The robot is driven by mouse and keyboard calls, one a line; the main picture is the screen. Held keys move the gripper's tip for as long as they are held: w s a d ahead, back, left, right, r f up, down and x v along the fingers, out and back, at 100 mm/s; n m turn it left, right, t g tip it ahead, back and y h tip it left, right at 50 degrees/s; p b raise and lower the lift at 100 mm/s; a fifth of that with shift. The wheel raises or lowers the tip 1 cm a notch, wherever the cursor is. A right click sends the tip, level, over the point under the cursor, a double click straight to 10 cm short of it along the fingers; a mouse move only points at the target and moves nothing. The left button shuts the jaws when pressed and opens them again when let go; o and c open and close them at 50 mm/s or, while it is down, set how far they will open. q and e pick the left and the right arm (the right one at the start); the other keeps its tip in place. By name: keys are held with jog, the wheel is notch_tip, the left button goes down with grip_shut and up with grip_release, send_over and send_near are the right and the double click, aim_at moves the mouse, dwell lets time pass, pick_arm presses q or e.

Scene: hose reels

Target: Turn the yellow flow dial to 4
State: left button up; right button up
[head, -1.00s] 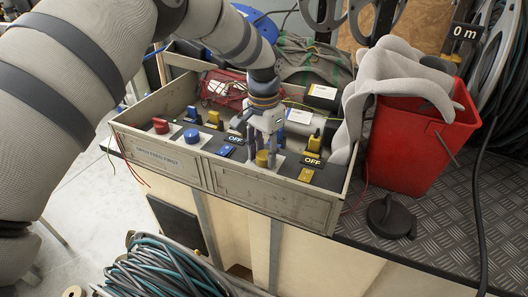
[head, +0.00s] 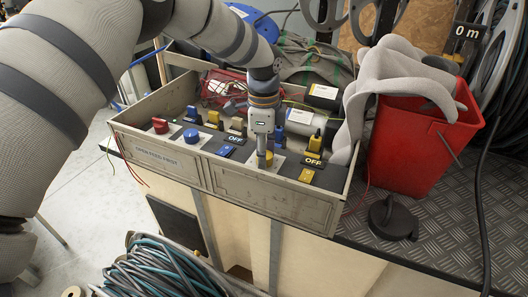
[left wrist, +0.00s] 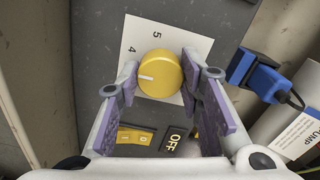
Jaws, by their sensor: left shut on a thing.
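The yellow flow dial (head: 263,161) sits on a white scale plate in the right part of the grey control box. In the left wrist view the dial (left wrist: 160,73) is a round knob with a white mark pointing left. A 4 shows up-left of it and a 5 above it; the mark points below the 4. Other numbers are hidden by the fingers. My left gripper (head: 263,147) points down over the dial. Its purple-padded fingers (left wrist: 160,85) are shut on the dial from both sides. My right gripper is not in view.
A yellow lever (head: 314,143) with an OFF label and a yellow rocker switch (head: 306,175) are close by on the right. A blue knob (head: 191,136) and red knob (head: 160,125) are on the left. A red bucket (head: 415,150) stands right of the box.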

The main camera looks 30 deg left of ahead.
pick_arm(q)
jog(key=shift+m, duration=1.9)
jog(key=o, duration=1.2)
jog(key=shift+c, duration=0.2)
jog(key=shift+r, duration=0.1)
notch_tip(320, 180, up, 12)
